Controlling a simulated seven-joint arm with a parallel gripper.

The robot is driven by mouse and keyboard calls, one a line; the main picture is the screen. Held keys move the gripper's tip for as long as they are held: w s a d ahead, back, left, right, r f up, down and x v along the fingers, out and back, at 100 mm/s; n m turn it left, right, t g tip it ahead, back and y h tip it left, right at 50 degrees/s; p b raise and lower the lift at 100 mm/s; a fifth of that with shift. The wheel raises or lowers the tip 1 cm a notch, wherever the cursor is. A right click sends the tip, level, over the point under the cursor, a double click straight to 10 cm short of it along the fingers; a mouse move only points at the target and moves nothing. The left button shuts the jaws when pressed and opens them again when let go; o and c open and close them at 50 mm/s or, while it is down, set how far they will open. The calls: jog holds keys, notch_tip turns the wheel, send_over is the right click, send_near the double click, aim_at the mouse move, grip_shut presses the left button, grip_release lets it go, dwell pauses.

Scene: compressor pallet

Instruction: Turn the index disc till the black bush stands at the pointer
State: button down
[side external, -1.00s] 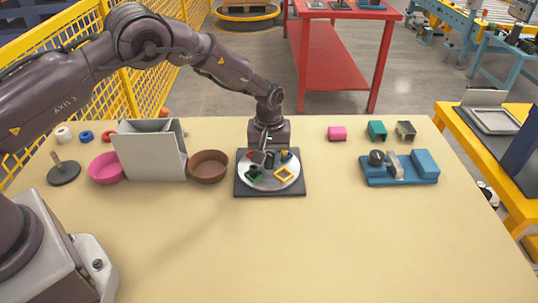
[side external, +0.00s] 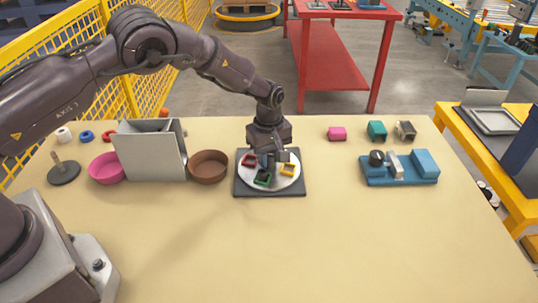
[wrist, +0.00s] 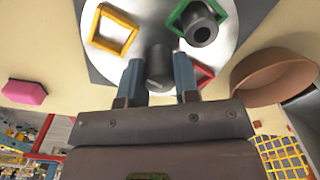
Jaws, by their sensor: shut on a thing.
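The index disc (side external: 272,184) is a pale round plate on a dark square base (side external: 240,190). Coloured square frames stand on it: red (side external: 249,160), green (side external: 262,178) and yellow (side external: 287,170). In the wrist view a black bush (wrist: 201,30) stands in the green frame (wrist: 178,14), with the yellow frame (wrist: 100,38) to its left and the red frame (wrist: 205,76) partly behind a finger. My gripper (wrist: 158,82) points down over the disc, its blue fingers shut on a dark grey upright peg (wrist: 159,62). I cannot make out the pointer.
A brown bowl (side external: 209,167), a grey panel (side external: 150,158) and a pink bowl (side external: 106,168) stand left of the disc. A blue fixture (side external: 400,181) and small pink, teal and grey blocks lie to the right. The front table is clear.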

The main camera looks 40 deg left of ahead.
aim_at(269, 154)
jog(key=shift+n, duration=6.5)
jog(key=shift+d+n, duration=0.1)
jog(key=shift+n, duration=6.2)
jog(key=c, duration=0.8)
grip_release()
jog(key=shift+c, duration=0.2)
notch_tip(269, 154, up, 13)
